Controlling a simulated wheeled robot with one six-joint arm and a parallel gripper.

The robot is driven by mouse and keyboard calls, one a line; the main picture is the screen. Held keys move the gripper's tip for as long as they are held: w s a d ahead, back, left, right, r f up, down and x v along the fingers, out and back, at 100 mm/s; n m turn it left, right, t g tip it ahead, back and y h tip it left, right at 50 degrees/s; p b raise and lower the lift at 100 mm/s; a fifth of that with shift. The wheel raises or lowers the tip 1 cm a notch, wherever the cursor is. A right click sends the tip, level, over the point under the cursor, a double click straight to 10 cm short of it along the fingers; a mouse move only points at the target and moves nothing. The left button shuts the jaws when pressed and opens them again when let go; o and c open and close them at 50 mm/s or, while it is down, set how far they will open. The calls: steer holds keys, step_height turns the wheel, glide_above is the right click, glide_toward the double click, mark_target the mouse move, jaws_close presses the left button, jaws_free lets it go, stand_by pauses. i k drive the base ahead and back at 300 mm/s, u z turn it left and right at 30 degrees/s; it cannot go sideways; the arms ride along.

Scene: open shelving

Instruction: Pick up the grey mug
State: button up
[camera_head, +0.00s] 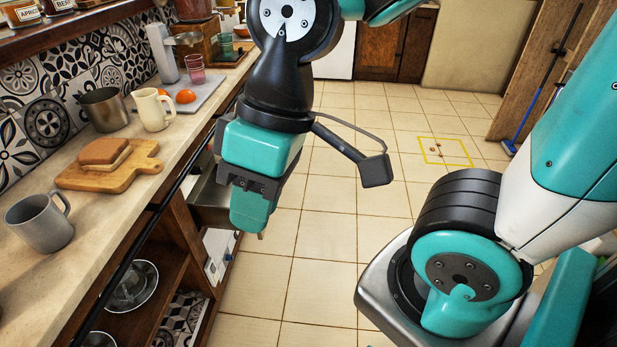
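The grey mug (41,223) stands upright on the counter at the lower left, with its handle toward the upper right. My gripper (247,226) hangs pointing down in front of the counter's edge, over the floor, well to the right of the mug and apart from it. I see the gripper from the side, so its fingers overlap and I cannot tell whether they are open. Nothing is visible in it.
A cutting board (146,166) with bread (103,152) lies just behind the mug. A cream pitcher (152,110) and a metal pot (104,109) stand beyond it. A black rail (151,222) runs along the counter's front. Open shelves below hold dishes (133,287).

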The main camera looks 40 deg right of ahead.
mark_target(37, 219)
steer(key=z, duration=0.6)
steer(key=i, duration=0.5)
steer(key=u, duration=1.55)
steer(key=k, duration=0.5)
steer(key=z, duration=1.2)
steer(key=i, duration=1.15)
steer(key=u, duration=1.5)
